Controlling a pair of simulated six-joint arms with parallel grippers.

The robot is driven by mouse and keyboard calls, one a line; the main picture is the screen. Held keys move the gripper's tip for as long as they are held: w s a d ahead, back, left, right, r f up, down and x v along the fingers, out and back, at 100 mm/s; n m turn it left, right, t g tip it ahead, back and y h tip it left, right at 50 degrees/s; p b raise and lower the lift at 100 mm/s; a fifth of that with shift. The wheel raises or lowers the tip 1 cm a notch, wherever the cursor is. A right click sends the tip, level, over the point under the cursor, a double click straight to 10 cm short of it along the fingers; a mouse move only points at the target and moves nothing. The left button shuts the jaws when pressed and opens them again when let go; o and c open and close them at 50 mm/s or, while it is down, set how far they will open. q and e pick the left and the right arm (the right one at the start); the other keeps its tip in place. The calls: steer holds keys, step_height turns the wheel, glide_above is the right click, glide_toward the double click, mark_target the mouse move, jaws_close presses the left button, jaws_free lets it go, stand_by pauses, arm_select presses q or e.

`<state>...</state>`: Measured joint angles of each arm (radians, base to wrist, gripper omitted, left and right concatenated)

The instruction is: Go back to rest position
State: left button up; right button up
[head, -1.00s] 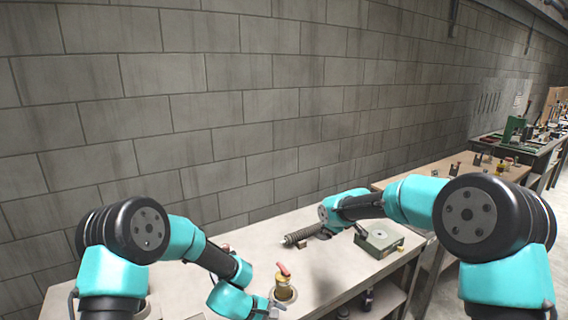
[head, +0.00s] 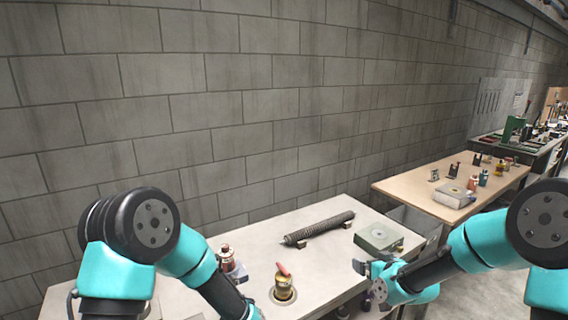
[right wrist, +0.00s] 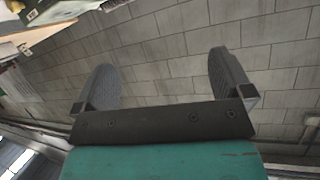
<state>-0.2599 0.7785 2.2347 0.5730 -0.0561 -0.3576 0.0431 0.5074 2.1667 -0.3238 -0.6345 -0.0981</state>
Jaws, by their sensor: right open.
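The mesh tube (head: 320,228) lies across two small supports on the white workbench (head: 245,256), free of both grippers. My right gripper (head: 359,267) is in front of the bench's right part, apart from the tube. In the right wrist view its two fingers (right wrist: 165,85) are spread wide with nothing between them, facing the block wall. My left arm comes in at the lower left of the head view, and its gripper is below the picture's edge.
A green-grey box (head: 379,238) stands at the bench's right end. A brass pot with a red-handled tool (head: 284,287) stands near the front. A bottle and cans (head: 228,260) stand further left. A second table (head: 420,190) with small items is behind at right.

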steer(key=s+a+f+m+g, duration=0.2)
steer(key=s+f+g, duration=0.2)
steer(key=s+f, duration=0.7)
steer(key=s+a+f+m+g, duration=0.1)
steer(key=s+f+g, duration=0.3)
steer(key=s+f, duration=0.7)
arm_select(q)
steer(key=s+a+f+n, duration=0.1)
steer(key=s+a+f, duration=0.4)
steer(key=a, duration=0.2)
steer(key=s+a+f+n+g, duration=0.1)
steer(key=s+a+f, duration=0.4)
steer(key=a+f, duration=0.1)
steer(key=shift+s+a, duration=0.35)
steer(key=shift+a, duration=0.4)
arm_select(e)
steer(key=s+a+f+m+g, duration=0.1)
steer(key=s+f+g, duration=0.2)
steer(key=s+f, duration=0.4)
steer(key=shift+s+a+f+g, duration=0.3)
steer(key=shift+s+f+g, duration=0.1)
steer(key=shift+s, duration=0.3)
